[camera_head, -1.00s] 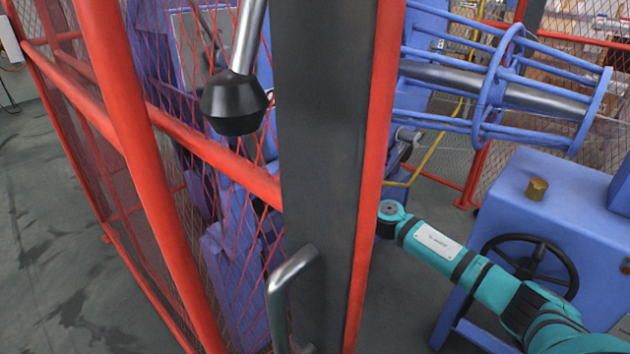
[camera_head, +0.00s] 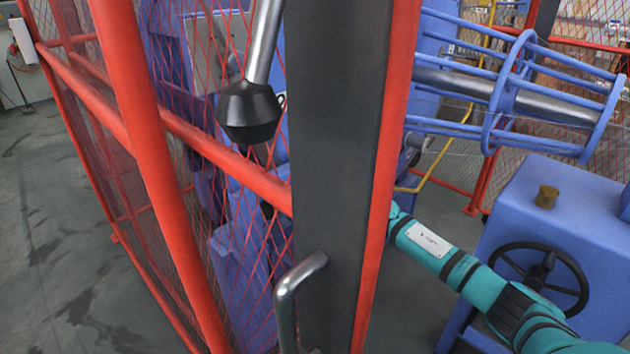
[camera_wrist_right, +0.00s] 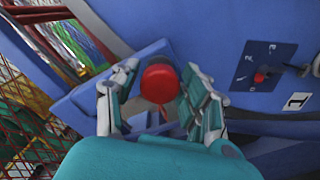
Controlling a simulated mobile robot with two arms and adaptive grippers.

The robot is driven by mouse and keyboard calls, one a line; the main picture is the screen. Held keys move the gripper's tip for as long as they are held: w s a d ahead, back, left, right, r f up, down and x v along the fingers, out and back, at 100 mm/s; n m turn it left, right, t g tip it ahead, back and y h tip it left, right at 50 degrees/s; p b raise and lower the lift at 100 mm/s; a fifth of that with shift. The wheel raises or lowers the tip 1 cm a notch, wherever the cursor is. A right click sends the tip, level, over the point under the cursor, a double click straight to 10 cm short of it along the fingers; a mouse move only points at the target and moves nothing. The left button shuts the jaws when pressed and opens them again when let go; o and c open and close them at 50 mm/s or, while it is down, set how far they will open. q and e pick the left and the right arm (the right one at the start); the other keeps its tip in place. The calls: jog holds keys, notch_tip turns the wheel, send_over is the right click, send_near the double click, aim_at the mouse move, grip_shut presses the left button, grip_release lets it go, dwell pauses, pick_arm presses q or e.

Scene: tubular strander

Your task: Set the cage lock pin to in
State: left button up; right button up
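In the right wrist view, a round red knob (camera_wrist_right: 159,82), which looks like the head of the cage lock pin, stands out in front of a blue machine frame. The fingers of my right gripper (camera_wrist_right: 157,88) are on both sides of it. A small gap shows between the knob and the left finger; the right finger is very close to it, and I cannot tell whether it touches. The pin's shaft is hidden behind the knob. In the head view, my right arm passes behind the dark post, which hides the gripper. My left gripper is not in view.
A dark marked plate (camera_wrist_right: 264,66) with a small red pointer is right of the knob. In the head view, a dark post (camera_head: 338,150) with a metal handle, red mesh fencing (camera_head: 215,150), the blue strander cage (camera_head: 510,90) and a black handwheel (camera_head: 541,277) surround the arm.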

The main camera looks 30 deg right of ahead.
jog(key=shift+o, duration=0.8)
jog(key=shift+f, duration=0.1)
jog(key=shift+a, duration=0.1)
jog(key=v, duration=1.2)
